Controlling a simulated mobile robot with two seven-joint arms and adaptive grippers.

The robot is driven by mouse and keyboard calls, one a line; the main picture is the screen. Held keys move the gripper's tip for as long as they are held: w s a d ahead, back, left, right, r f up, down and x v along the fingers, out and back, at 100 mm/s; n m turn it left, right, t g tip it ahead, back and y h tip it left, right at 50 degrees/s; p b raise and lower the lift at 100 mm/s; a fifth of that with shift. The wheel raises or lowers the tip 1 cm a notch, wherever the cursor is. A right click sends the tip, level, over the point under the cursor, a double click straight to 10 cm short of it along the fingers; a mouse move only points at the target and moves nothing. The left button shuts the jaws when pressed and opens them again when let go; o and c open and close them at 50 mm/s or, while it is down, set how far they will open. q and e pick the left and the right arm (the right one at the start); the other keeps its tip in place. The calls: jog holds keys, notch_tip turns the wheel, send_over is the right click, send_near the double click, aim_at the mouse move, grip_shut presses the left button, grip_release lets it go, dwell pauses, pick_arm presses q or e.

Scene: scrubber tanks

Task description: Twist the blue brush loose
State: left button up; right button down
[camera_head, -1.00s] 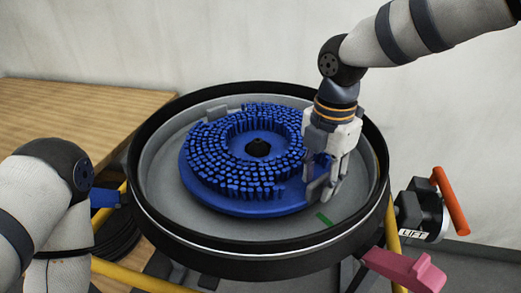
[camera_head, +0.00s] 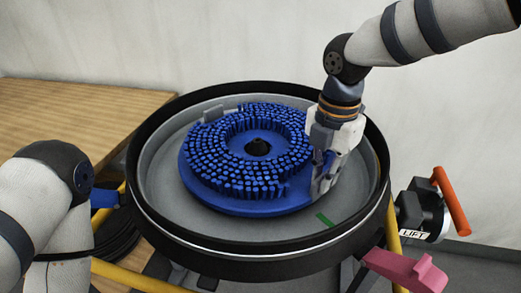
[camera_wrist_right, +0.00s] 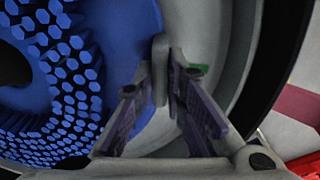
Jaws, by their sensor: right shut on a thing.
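The round blue brush (camera_head: 245,207) lies bristles up in the grey tank, around a dark hub (camera_head: 257,147). It also shows at the left of the right wrist view (camera_wrist_right: 140,35). A grey tab (camera_head: 213,113) stands at the brush's far left edge. My right gripper (camera_head: 322,182) reaches down at the brush's right edge. In the right wrist view its fingers (camera_wrist_right: 163,85) are closed around another grey tab (camera_wrist_right: 160,55) at that edge. In the head view the fingers mostly hide this tab. My left arm shows at the left, but its gripper is out of view.
The tank's black rim (camera_head: 150,232) surrounds the brush and my right gripper. A green mark (camera_head: 325,220) is on the tank floor. A pink handle (camera_head: 405,268) and an orange lever (camera_head: 451,200) stand outside at right. A wooden table (camera_head: 60,115) is at left.

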pick_arm(q)
jog(key=shift+s+f, duration=0.15)
jog(key=shift+f, duration=0.05)
pick_arm(e)
jog(key=shift+w+d+n, duration=0.6)
pick_arm(q)
jog(key=shift+s+f+g+b, duration=0.3)
jog(key=shift+s+f+b, duration=0.15)
jog(key=shift+s+b, duration=0.1)
pick_arm(e)
jog(key=shift+w+d+n, duration=0.9)
jog(key=shift+w, duration=0.15)
jog(key=shift+w+d+f+n+b, duration=0.1)
jog(key=shift+w+d+n+b, duration=0.2)
jog(key=shift+w, duration=0.25)
jog(key=shift+w+d+f+n+b, duration=0.15)
jog(key=shift+w+d+n, duration=0.1)
jog(key=shift+w+n, duration=0.2)
pick_arm(q)
jog(key=shift+s+f, duration=0.55)
jog(key=shift+f, duration=0.05)
pick_arm(e)
jog(key=shift+w+d+r, duration=0.15)
jog(key=shift+w+r, duration=0.05)
jog(key=shift+w, duration=0.05)
